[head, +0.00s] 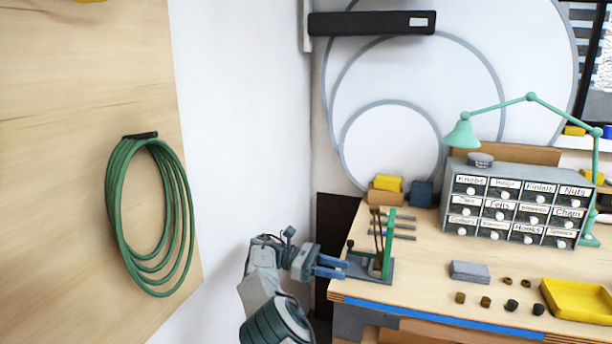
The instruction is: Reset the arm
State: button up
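My gripper (331,266) is at the lower middle of the head view, at the left end of the workbench (440,272). Its two blue fingers point right, toward a small stand (386,262) with a green upright and a grey base. The fingertips appear close to the stand's base; I cannot tell whether they touch it. A gap shows between the fingers, and nothing is visible in it. My arm comes up from the bottom edge, bent, left of the bench.
A labelled drawer cabinet (517,201), a green lamp (463,133), a yellow tray (577,301), a grey block (470,271) and several small dark parts stand on the bench. A coiled green hose (120,215) hangs on the wooden panel at left. The bench's front middle is mostly clear.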

jog(key=s+d+r+m+y, duration=0.2)
jog(key=s+d+m+y, duration=0.1)
jog(key=s+d+y, duration=0.3)
jog(key=s+d+r+m+y, duration=0.2)
jog(key=s+d+r+y, duration=0.15)
jog(key=d, duration=0.55)
jog(key=s+a+m+t+y, duration=0.2)
jog(key=s+m, duration=0.1)
jog(key=s, duration=0.5)
jog(key=s+a+f+m+t+y, duration=0.1)
jog(key=s+a+m+t+y, duration=0.1)
jog(key=s, duration=0.7)
jog(key=s+a+f+m+t+y, duration=0.1)
jog(key=s+a+m+t+y, duration=0.2)
jog(key=s, duration=0.6)
jog(key=shift+s+a+m+t, duration=0.15)
jog(key=shift+m+t, duration=0.35)
jog(key=shift+m, duration=0.3)
